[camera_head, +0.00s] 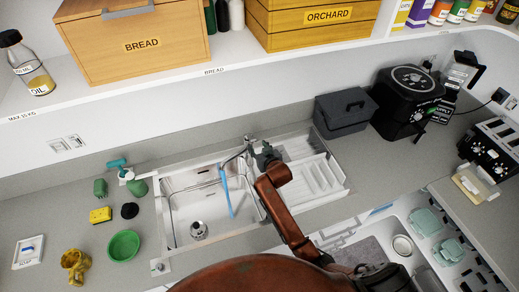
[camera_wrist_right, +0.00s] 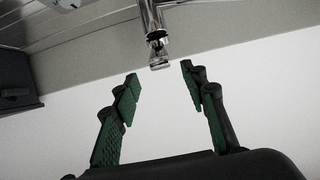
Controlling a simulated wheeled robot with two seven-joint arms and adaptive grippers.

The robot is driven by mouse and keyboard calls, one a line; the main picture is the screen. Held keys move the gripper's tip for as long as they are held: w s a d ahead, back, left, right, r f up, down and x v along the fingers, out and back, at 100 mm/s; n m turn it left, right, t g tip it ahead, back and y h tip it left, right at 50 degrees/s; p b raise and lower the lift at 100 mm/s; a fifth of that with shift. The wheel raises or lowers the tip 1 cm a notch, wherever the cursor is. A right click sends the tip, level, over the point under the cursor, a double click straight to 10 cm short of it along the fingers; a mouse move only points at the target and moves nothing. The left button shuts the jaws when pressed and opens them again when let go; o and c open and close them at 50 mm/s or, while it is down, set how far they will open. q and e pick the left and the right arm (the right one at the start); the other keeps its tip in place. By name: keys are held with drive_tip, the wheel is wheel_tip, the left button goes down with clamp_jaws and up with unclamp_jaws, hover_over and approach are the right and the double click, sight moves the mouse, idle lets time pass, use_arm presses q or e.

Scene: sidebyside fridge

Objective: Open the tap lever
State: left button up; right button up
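The chrome tap (camera_head: 247,148) stands at the back edge of the sink (camera_head: 190,200). A blue strip (camera_head: 227,192) runs down from near its spout into the basin; I cannot tell whether it is water. My right gripper (camera_head: 260,150) is just right of the tap, partly hidden behind its own arm. In the right wrist view, my right gripper (camera_wrist_right: 160,73) is open with green-padded fingers apart and nothing between them. A slim chrome part of the tap (camera_wrist_right: 157,45) ends just beyond and between the fingertips, with no visible contact. My left gripper is not in view.
A ribbed drainer (camera_head: 318,178) lies right of the basin. A dark box (camera_head: 345,112) and black appliance (camera_head: 408,100) stand further right. A shelf (camera_head: 200,75) with a bread box (camera_head: 135,42) overhangs the back.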

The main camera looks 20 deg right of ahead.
drive_tip(key=shift+v, duration=1.15)
